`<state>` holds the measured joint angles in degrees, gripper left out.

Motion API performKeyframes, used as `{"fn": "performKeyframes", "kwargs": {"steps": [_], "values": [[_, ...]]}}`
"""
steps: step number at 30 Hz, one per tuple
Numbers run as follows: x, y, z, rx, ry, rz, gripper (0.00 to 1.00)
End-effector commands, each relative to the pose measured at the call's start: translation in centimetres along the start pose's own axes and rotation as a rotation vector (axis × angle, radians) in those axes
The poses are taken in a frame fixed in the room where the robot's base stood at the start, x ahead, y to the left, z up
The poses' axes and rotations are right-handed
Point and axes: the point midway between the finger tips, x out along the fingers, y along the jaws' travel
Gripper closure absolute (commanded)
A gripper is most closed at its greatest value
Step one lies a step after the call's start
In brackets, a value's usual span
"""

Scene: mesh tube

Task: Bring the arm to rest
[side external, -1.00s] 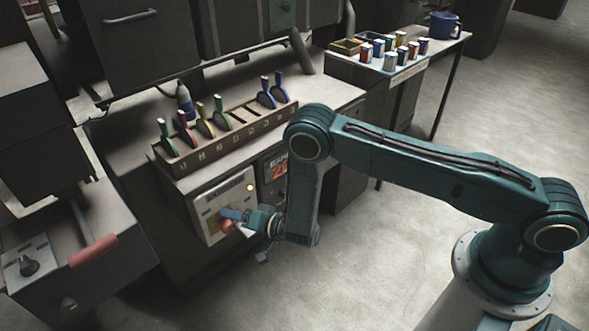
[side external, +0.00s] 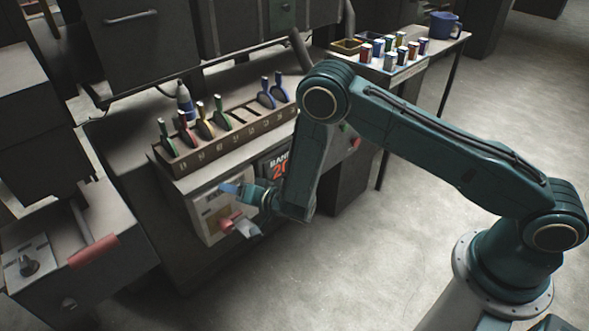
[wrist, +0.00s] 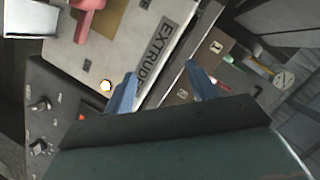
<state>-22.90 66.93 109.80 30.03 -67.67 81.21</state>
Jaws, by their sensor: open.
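My gripper (side external: 240,190) is open and empty in front of the upper part of a pale control panel (side external: 205,215). In the wrist view its two blue fingers (wrist: 160,75) stand apart with nothing between them. A red lever (side external: 228,224) on the panel sits just below the gripper, apart from it.
A rack (side external: 225,137) with several coloured-handled tools stands on the bench above the panel. A dark sign with red digits (side external: 280,167) is close beside my wrist. A side table (side external: 400,75) holds small tins and a blue mug (side external: 445,25). Open floor (side external: 400,230) lies below my arm.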

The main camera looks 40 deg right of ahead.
Motion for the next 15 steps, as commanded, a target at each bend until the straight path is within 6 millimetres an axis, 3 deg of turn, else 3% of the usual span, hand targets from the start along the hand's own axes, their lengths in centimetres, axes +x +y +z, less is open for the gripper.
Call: {"fn": "performKeyframes", "kwargs": {"steps": [6, 15], "values": [[-0.7, -2.4, -5.8, -0.043, 0.041, 0.099, 0.43], [-3.6, -4.8, -12.5, -0.100, 0.046, 0.235, 0.43]]}}
